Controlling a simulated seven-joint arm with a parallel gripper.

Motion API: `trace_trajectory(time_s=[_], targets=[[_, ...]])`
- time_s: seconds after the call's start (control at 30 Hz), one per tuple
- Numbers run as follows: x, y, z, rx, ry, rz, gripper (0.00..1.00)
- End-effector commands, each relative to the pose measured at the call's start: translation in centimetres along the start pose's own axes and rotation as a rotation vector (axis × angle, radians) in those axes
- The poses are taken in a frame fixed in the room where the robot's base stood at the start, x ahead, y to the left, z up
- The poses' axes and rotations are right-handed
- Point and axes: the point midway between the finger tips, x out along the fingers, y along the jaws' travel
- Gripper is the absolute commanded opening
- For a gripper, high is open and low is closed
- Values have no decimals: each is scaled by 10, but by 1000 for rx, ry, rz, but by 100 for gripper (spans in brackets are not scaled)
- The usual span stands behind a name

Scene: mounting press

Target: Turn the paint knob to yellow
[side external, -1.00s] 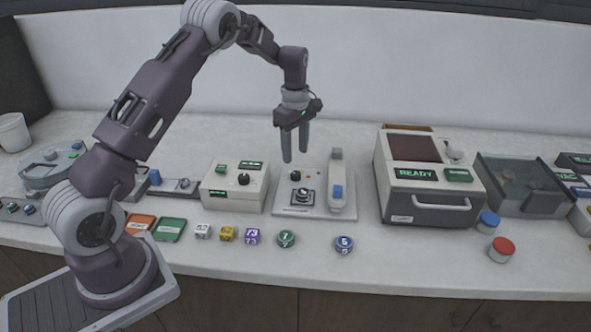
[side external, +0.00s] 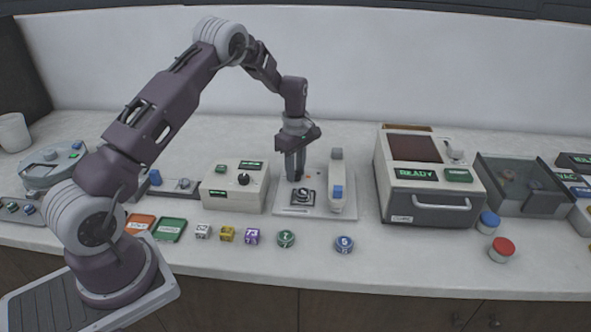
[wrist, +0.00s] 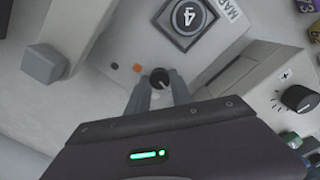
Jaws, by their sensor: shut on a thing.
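The paint knob (wrist: 159,78) is a small black knob on the light plate of the marking station (side external: 283,210). In the wrist view a dark dot (wrist: 115,66) and an orange dot (wrist: 137,68) lie beside it; I cannot make out a yellow mark. My gripper (wrist: 160,88) points down with its two fingers on either side of the knob, shut on it. In the side view my gripper (side external: 295,178) is low at the back of the plate, and its fingers mostly hide the knob.
Several numbered pieces lie in front.

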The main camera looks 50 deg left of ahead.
Motion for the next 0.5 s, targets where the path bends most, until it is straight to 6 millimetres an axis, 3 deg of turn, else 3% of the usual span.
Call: trace_trajectory(time_s=[0.27, 0.5], targets=[[0, 0, 0, 32, 0, 1, 0], [-1, 0, 1, 171, -2, 1, 0]])
